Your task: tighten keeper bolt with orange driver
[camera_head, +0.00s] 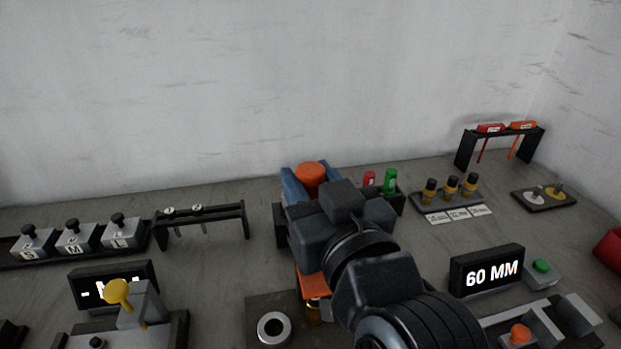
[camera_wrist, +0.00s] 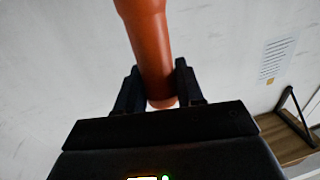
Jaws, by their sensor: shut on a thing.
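My gripper (camera_head: 311,183) is shut on an orange cylinder (camera_head: 311,174), with its dark blue fingers on either side of it. A rack (camera_head: 463,150) at the back right carries a red-handled tool (camera_head: 490,128) and an orange-handled tool (camera_head: 522,125), which looks like the orange driver. I cannot make out the keeper bolt. My wrist and arm hide much of the middle of the bench.
A metal ring (camera_head: 273,329) sits on a dark plate at the front. A display reading 60 MM (camera_head: 487,270) stands at the right, beside a green button (camera_head: 541,266). A yellow-knobbed lever (camera_head: 118,291) and blocks marked S, M and L (camera_head: 78,240) are at the left.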

